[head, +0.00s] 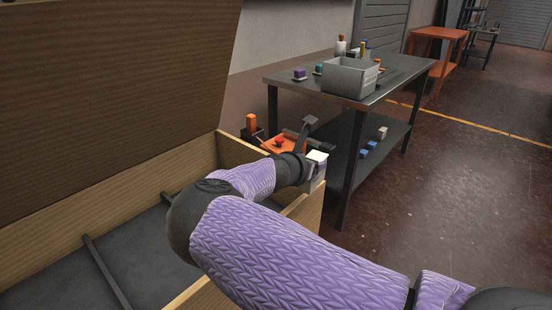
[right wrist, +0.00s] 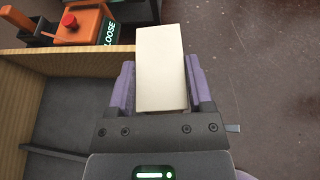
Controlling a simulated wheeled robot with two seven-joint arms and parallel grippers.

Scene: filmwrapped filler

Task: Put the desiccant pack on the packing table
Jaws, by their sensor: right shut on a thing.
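A cream-white block (right wrist: 160,65), which looks like the desiccant pack, is clamped between the fingers of my right gripper (right wrist: 161,85). In the head view my right gripper (head: 316,172) holds the pack (head: 317,156) above the wooden crate's right edge, in front of a dark grey metal table (head: 300,79). That table may be the packing table; no label shows. The pack is apart from the table. My left gripper is not in view.
A large wooden crate (head: 230,150) with a raised lid (head: 110,70) stands at left. A grey bin (head: 350,77) and several small items occupy the table top. An orange container (right wrist: 82,27) stands beyond the crate. An orange table (head: 440,33) is farther back.

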